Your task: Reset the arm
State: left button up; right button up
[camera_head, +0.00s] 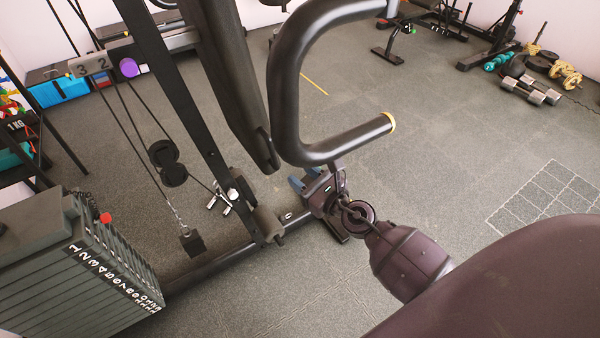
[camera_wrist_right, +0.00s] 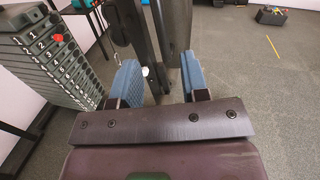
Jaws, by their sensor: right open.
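My right gripper (camera_head: 304,178) reaches in from the lower right in the head view, over the grey floor near the gym machine's base. Its two blue finger pads also show in the wrist view (camera_wrist_right: 160,80), spread apart with nothing between them. The plate pile (camera_head: 90,275) is a stack of dark numbered weight plates at the lower left, well to the left of the gripper. It also shows at the left of the wrist view (camera_wrist_right: 55,60). My left gripper does not show.
A black machine upright (camera_head: 180,90) and a curved black handle bar (camera_head: 345,145) stand close to my right gripper. A low black beam (camera_head: 215,258) runs along the floor. Dumbbells (camera_head: 530,90) lie at the far right. Open floor (camera_head: 430,150) lies right of the machine.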

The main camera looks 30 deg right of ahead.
dwell(0.4)
pick_arm(q)
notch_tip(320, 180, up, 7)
jog(key=p, duration=0.8)
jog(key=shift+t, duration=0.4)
pick_arm(e)
jog(key=s+f+n+g+h, duration=0.2)
jog(key=s+n+g, duration=0.1)
jog(key=s+n, duration=1)
jog(key=s+f+n+g+h, duration=0.2)
jog(key=s+n+g, duration=0.1)
jog(key=s+n, duration=1.1)
jog(key=n, duration=0.6)
jog(key=shift+s+d+g, duration=0.15)
jog(key=shift+d+g, duration=0.15)
jog(key=shift+d, duration=0.05)
